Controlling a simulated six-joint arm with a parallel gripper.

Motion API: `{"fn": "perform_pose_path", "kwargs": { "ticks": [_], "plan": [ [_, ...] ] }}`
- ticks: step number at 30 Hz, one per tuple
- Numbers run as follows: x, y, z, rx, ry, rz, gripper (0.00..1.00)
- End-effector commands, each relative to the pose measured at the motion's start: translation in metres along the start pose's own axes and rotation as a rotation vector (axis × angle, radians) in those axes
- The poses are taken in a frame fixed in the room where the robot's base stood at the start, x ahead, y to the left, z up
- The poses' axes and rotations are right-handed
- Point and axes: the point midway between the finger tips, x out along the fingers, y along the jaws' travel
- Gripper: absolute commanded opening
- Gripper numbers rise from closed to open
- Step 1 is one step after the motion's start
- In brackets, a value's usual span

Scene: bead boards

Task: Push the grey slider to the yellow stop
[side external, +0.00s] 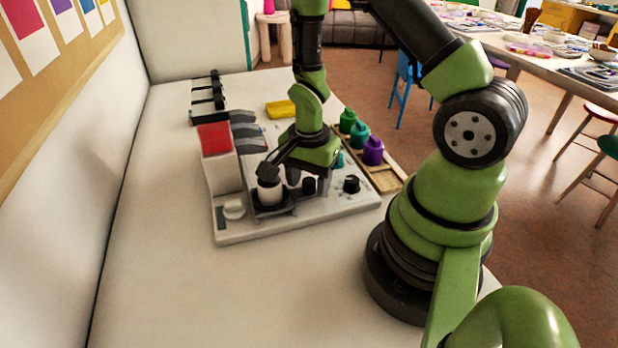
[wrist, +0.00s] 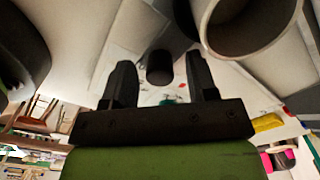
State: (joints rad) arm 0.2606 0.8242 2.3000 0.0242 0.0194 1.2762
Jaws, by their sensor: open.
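My gripper (side external: 290,172) is low over the pale board (side external: 300,226) in the side external view. In the wrist view its two dark fingers (wrist: 161,82) stand apart, and a black round knob (wrist: 160,67) shows between them, with no contact I can make out. A yellow block (side external: 283,109) lies behind the board; a yellow shape (wrist: 267,122) also shows at the right of the wrist view. I cannot tell whether it is the yellow stop. I cannot pick out the grey slider for certain; my gripper and wrist hide part of the board.
A white cup (side external: 269,191) in a dark holder stands close beside my gripper. A red-topped white block (side external: 221,172) is at the left. Green (side external: 347,121), teal (side external: 359,135) and purple (side external: 373,151) pots stand in a wooden tray at the right. The table's front left is clear.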

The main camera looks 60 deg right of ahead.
Motion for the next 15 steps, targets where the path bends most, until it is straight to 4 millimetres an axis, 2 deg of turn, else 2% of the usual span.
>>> {"fn": "perform_pose_path", "kwargs": {
  "ticks": [2, 9, 15],
  "plan": [
    [-0.0002, 0.0, 0.0, 0.0, 0.0, 0.0, 0.53],
    [-0.0003, 0.0, 0.0, 0.0, 0.0, 0.0, 0.0],
    [-0.0004, -0.0011, -0.0009, 0.0, 0.0, -0.001, 0.0]
  ]
}}
